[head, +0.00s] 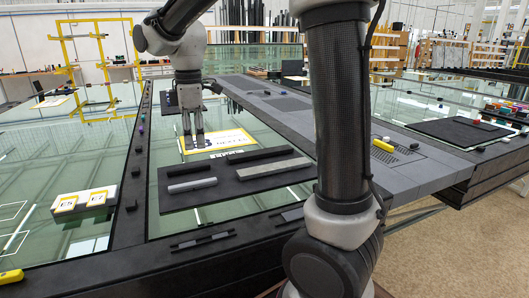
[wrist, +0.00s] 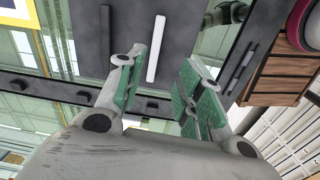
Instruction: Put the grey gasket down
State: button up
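A short light-grey strip (head: 192,184) lies on a black board (head: 225,195). A longer grey strip (head: 273,168) lies on the same board to its right, and a black strip (head: 240,161) lies behind them. I cannot tell which grey strip is the gasket. In the wrist view a pale strip (wrist: 155,48) lies on the dark board (wrist: 130,20), beyond my fingertips. My gripper (head: 193,140) points down above the far side of the board, apart from the strips. In the wrist view its green-padded fingers (wrist: 160,80) are spread, with nothing held between them.
A yellow-edged sheet (head: 217,141) lies behind the board on the glass. A dark grey ledge (head: 400,165) with small items runs along the right. A white block marked E5 and E7 (head: 84,203) stands at left. My arm covers part of the middle right.

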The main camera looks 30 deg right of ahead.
jog(key=s+d+m+t, duration=0.2)
jog(key=s+d+m, duration=0.4)
jog(key=s, duration=0.5)
jog(key=s+d+m+t, duration=0.2)
jog(key=s+d+m, duration=0.5)
jog(key=s, duration=0.4)
jog(key=shift+s+d+m, duration=0.15)
jog(key=shift+s+m, duration=0.15)
jog(key=shift+m, duration=0.5)
